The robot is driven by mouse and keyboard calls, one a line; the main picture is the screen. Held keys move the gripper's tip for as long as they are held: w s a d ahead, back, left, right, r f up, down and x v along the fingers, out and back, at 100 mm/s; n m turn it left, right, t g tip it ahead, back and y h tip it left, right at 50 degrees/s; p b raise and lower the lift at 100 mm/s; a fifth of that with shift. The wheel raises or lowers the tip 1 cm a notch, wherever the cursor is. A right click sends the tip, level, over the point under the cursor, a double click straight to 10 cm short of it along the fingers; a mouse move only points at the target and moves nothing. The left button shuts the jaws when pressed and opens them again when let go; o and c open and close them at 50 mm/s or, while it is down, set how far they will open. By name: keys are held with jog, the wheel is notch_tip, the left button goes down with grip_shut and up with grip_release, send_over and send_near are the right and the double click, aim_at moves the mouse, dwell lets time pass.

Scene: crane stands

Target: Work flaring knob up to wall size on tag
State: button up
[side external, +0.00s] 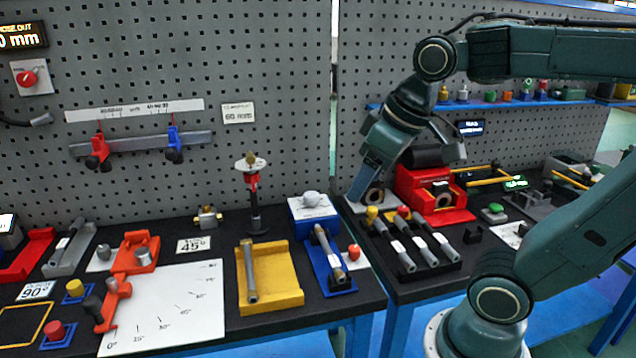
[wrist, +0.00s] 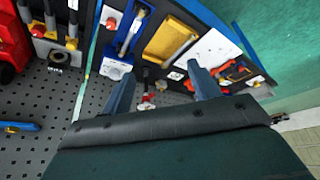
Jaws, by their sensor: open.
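A pale round knob (side external: 311,198) sits on the white dial face of a blue block (side external: 316,217). I take it to be the flaring knob. A blue cradle (side external: 333,272) with a grey tube (side external: 328,250) runs forward from it.
A red machine (side external: 432,195) stands close by my gripper at right. A black rack of tubes (side external: 420,250) lies in front. A red-topped stand (side external: 253,190) and a yellow tray (side external: 270,277) are left of the block. A red ball knob (side external: 354,252) is at its right.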

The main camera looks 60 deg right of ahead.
jog(key=w+d+r+g, duration=0.1)
jog(key=w+d, duration=0.1)
jog(key=w, duration=0.2)
jog(key=w+d+r, duration=0.1)
jog(key=w+d, duration=0.2)
jog(key=w, duration=0.2)
jog(key=g, duration=0.4)
send_over(311, 194)
notch_tip(311, 194, down, 9)
jog(key=shift+d, duration=0.1)
notch_tip(311, 194, down, 14)
jog(key=shift+r, duration=0.15)
